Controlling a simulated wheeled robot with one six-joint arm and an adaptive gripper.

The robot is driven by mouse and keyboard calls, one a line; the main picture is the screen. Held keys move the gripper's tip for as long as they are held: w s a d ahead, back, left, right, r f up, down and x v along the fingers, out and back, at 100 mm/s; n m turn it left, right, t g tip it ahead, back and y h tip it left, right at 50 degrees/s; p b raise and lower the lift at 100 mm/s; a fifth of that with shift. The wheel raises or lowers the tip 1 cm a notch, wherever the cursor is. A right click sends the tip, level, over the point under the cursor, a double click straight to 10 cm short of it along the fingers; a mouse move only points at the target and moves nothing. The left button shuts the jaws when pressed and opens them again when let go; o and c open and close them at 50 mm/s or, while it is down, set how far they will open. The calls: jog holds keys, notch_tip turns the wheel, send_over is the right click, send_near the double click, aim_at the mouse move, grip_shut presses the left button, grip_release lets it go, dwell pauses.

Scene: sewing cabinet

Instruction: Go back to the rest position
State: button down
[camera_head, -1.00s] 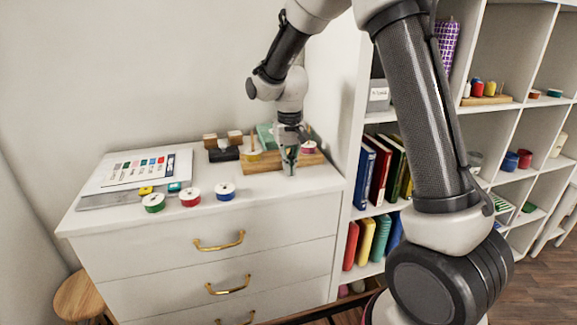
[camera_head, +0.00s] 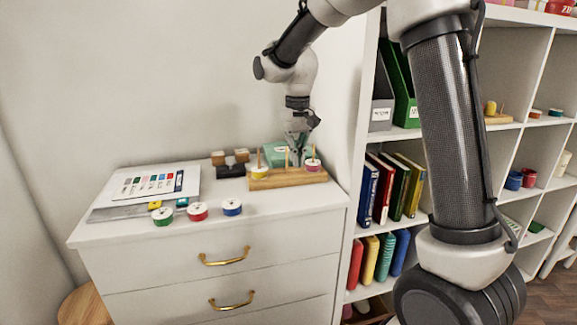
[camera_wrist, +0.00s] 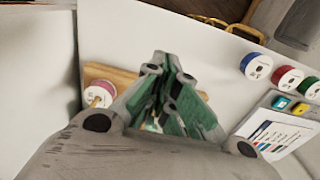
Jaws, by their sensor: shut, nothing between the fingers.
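My gripper (camera_head: 298,150) is shut and empty. In the head view it hangs above the wooden peg rack (camera_head: 290,178) at the right back of the white cabinet top. The rack carries a yellow spool (camera_head: 259,172) on the left and a pink spool (camera_head: 313,165) on the right, with a thin peg between them. In the wrist view the closed fingers (camera_wrist: 172,85) point down over the rack and hide much of it; the pink spool (camera_wrist: 99,94) shows at their left.
Green (camera_head: 162,216), red (camera_head: 197,211) and blue (camera_head: 232,207) spools stand on the cabinet top (camera_head: 285,203). A chart (camera_head: 155,183) lies at the left, and dark blocks (camera_head: 232,168) stand behind. A bookshelf (camera_head: 352,130) rises close at the right. Space above the cabinet's left is clear.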

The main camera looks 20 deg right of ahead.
jog(key=s+d+r+t, duration=0.1)
jog(key=s+d, duration=0.3)
jog(key=s, duration=0.5)
jog(key=s+d+r+t, duration=0.2)
jog(key=s+d, duration=0.3)
jog(key=s, duration=0.5)
jog(key=s+d+r+t, duration=0.1)
jog(key=s+d+r, duration=0.2)
jog(key=s, duration=0.7)
jog(key=shift+d+r, duration=0.25)
jog(key=shift+d, duration=0.6)
